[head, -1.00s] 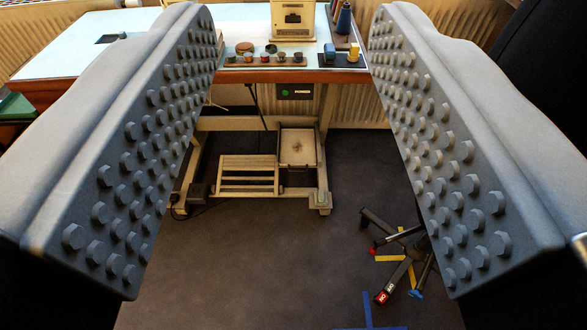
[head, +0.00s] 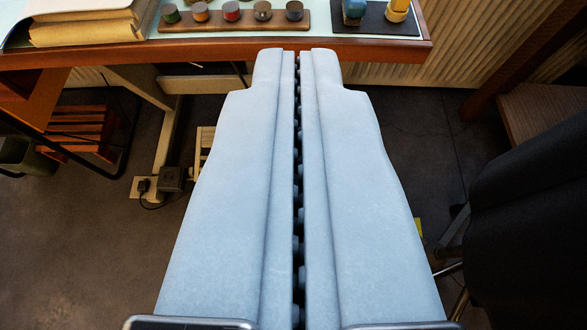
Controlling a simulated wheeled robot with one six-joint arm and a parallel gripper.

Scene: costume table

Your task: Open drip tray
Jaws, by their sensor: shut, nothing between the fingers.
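My gripper (head: 297,58) is shut and empty. Its two long pale blue-grey fingers lie side by side, with the studded inner faces meeting along a dark seam. They point away from me toward the red-brown front edge of the sewing table (head: 190,52) and cover the middle of the view. No drip tray can be made out now.
On the table are a wooden rack (head: 236,20) of several small round pots, a dark mat (head: 378,19) with a blue and a yellow item, and stacked folders (head: 88,22). A black chair (head: 528,210) stands close on the right. Dark floor is clear at lower left.

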